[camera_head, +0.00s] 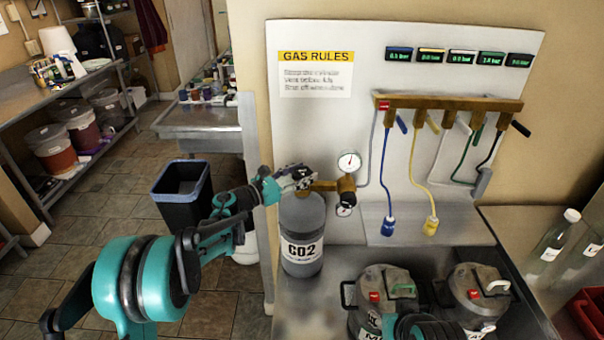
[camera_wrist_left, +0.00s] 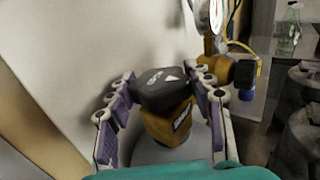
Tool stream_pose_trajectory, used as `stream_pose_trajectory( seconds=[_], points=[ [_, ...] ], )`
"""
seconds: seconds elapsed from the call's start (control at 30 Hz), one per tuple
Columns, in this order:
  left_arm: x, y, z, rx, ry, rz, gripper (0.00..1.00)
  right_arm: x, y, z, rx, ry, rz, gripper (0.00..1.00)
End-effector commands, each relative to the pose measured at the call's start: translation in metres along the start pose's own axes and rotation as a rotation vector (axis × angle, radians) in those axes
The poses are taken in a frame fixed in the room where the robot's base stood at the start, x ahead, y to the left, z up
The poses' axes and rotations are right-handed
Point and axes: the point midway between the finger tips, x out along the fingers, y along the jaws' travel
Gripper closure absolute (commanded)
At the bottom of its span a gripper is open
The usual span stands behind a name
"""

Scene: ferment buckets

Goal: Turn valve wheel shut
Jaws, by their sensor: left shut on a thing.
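The valve wheel (camera_wrist_left: 160,88) is a dark grey knob with a small white arrow mark, on a brass valve body (camera_wrist_left: 168,124) in the left wrist view. My left gripper (camera_wrist_left: 163,108) has one finger on each side of the wheel and is shut on it. In the head view my left gripper (camera_head: 300,178) is at the top of the grey CO2 cylinder (camera_head: 302,215) and mostly hides the wheel. The brass regulator (camera_head: 346,188) with a round white gauge (camera_head: 349,162) is just right of it. My right gripper is not in view.
A brass manifold (camera_head: 450,103) with several coloured hoses hangs on the white board. Grey lidded buckets (camera_head: 383,285) stand right of the cylinder. Glass bottles (camera_head: 552,240) stand at the far right. A dark bin (camera_head: 182,190) stands on the floor at left.

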Motion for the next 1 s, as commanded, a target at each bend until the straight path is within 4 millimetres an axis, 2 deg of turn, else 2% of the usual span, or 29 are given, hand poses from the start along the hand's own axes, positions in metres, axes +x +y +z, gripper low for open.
stream_pose_trajectory(
  seconds=[0.4,0.97,1.0],
  points=[
    [0.0009,0.0006,0.0008,-0.001,0.002,-0.184,0.77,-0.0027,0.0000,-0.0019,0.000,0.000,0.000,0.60],
    [0.0010,-0.0002,0.0005,-0.001,0.002,-0.209,0.77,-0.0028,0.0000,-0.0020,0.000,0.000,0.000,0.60],
    [0.0010,-0.0002,0.0005,-0.001,0.002,-0.209,0.38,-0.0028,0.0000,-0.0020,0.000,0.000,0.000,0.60]
  ],
)
